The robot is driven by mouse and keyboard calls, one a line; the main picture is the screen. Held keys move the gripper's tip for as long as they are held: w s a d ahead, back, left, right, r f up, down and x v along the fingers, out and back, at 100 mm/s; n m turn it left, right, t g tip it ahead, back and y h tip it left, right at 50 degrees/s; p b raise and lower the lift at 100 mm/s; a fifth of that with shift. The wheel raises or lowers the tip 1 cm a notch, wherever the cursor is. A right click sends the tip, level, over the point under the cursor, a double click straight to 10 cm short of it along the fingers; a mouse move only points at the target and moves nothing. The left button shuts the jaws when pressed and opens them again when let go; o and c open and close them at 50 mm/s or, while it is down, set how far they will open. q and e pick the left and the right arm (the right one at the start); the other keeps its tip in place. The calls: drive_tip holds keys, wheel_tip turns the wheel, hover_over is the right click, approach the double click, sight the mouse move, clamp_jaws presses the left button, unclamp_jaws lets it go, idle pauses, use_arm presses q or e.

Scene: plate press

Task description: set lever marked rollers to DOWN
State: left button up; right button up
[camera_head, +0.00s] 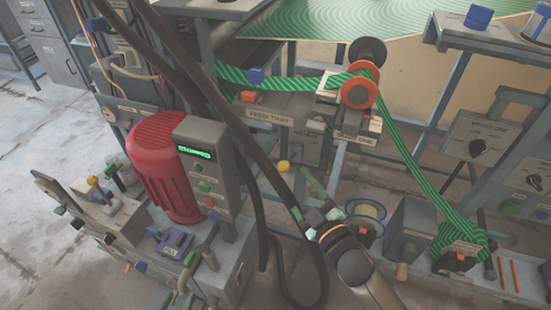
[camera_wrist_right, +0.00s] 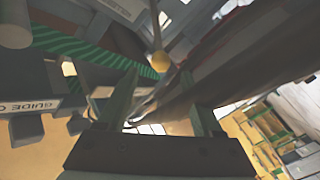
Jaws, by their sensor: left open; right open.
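My right gripper (camera_head: 304,196) has green fingers and is open, low in front of the frame under the green striped band. A lever with a yellow ball knob (camera_head: 283,167) stands just beyond its fingertips. In the right wrist view the yellow knob (camera_wrist_right: 160,62) shows between and beyond the open fingers (camera_wrist_right: 160,78), on a thin pale rod, and nothing is gripped. I cannot read a rollers label, so I cannot tell if this is that lever. My left gripper is not in view.
A red motor (camera_head: 162,165) and grey control box (camera_head: 205,165) stand left. Dark hoses (camera_head: 238,125) cross in front of the frame. The green striped band (camera_head: 415,170) runs over orange rollers (camera_head: 358,92). A guide sign (camera_wrist_right: 38,105) is left of the fingers in the wrist view.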

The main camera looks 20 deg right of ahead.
sight(289, 160)
use_arm(q)
drive_tip(key=w+r+t+b, duration=0.1)
drive_tip(key=w+r+t, duration=0.3)
drive_tip(key=r, duration=0.4)
drive_tip(key=shift+w+a+m+h, duration=0.15)
drive_tip(key=shift+w+m+h, duration=0.15)
drive_tip(key=shift+m+h, duration=0.1)
use_arm(e)
drive_tip(key=x, duration=1)
drive_tip(key=shift+a, duration=0.1)
clamp_jaws()
